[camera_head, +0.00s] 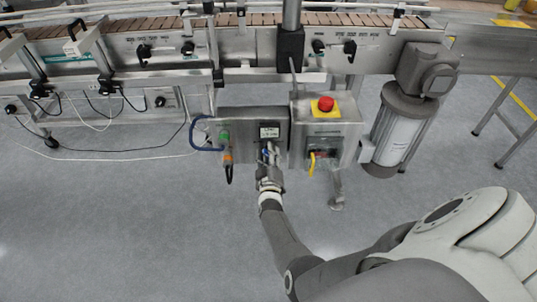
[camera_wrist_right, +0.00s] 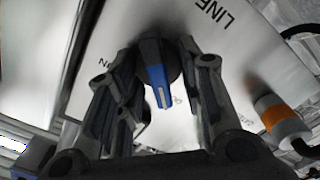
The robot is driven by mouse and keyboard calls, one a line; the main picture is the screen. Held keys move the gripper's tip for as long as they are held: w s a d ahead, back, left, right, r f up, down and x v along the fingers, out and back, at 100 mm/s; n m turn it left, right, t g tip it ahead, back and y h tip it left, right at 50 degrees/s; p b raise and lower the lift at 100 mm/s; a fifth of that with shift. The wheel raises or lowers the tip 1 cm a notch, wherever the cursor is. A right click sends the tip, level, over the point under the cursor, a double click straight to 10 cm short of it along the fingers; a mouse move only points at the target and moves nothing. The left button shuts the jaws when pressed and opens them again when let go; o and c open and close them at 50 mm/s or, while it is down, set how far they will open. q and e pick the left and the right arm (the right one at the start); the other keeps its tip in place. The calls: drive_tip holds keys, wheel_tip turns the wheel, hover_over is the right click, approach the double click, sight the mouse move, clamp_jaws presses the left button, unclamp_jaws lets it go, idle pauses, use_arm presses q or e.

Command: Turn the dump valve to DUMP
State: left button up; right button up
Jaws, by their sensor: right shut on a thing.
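The dump valve's knob (camera_wrist_right: 153,72) is black and blue with a white mark at one end. It sits on a pale metal panel (camera_wrist_right: 225,60), and in the wrist view its marked end points down the picture. The word LINE is readable at the upper right of the panel; other lettering is partly hidden by the fingers. In the head view my right gripper (camera_head: 268,165) reaches the front of a metal control box (camera_head: 248,122), hiding most of the knob. My left gripper is not in view.
A red emergency button (camera_head: 325,104) on a yellow plate and a yellow-handled switch (camera_head: 312,163) are on the box to the right. A green button (camera_head: 224,136) and an orange connector (camera_head: 228,156) are left of my gripper. The conveyor (camera_head: 150,50) runs behind. Floor in front is clear.

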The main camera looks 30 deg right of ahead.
idle(0.4)
drive_tip(key=o, duration=1)
drive_tip(key=shift+c, duration=0.2)
